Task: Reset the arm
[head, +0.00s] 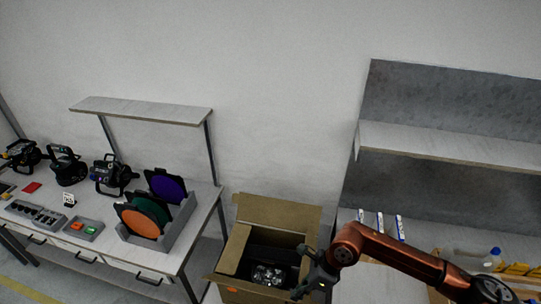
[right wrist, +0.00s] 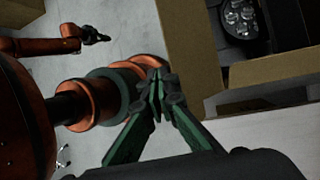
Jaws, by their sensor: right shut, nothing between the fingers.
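My right arm (head: 385,252) reaches in from the lower right in the head view. My right gripper (head: 309,277) is beside the right side of an open cardboard box (head: 228,262). In the right wrist view the green fingers of my right gripper (right wrist: 157,88) are together with nothing between them. The box (right wrist: 187,45) shows there at upper right, apart from the fingertips. A dark par can (head: 268,274) with several clear lenses lies inside the box. My left gripper (right wrist: 103,38) shows small at upper left in the right wrist view, and its jaw state is unclear.
A table (head: 203,209) at left holds several stage lights (head: 111,175), a rack of coloured discs (head: 158,234), a grey tray (head: 84,228) and a socket strip (head: 35,215). A grey shelf unit (head: 440,143) stands at right, with boxes and a bottle (head: 494,254).

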